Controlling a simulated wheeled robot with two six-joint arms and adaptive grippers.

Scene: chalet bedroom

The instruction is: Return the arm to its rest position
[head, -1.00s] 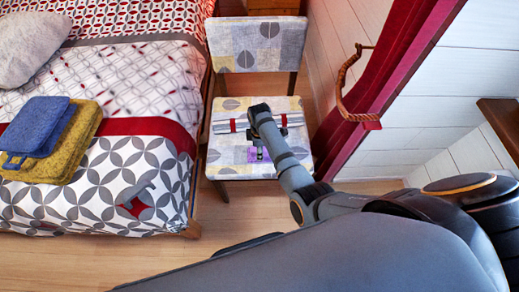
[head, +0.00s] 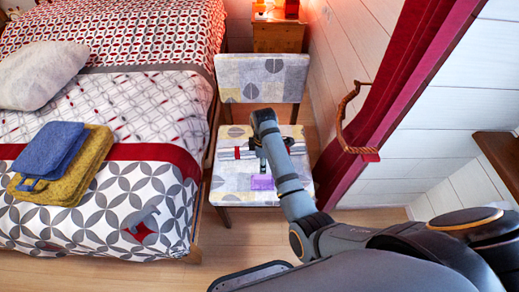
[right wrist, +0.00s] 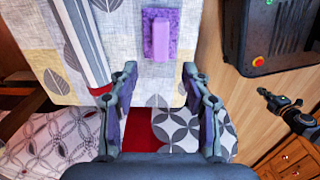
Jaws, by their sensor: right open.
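My right arm reaches from the lower right over a patterned chair (head: 225,190) in the head view. In the right wrist view my right gripper (right wrist: 157,85) is open, with nothing between its fingers. A purple block on a purple patch (right wrist: 158,35) lies on the seat beyond the fingertips; it also shows in the head view (head: 262,182). A long pale striped item with red bands (right wrist: 80,40) lies on the seat to its left. A dark gripper-like part at the right of the wrist view looks like my left gripper (right wrist: 280,98); its jaws are unclear.
A bed (head: 90,215) with a grey pillow and blue and yellow folded towels (head: 65,165) stands left of the chair. A red curtain (head: 385,110) and white wall are at right. A wooden nightstand (head: 278,38) is behind. Wooden floor lies in front.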

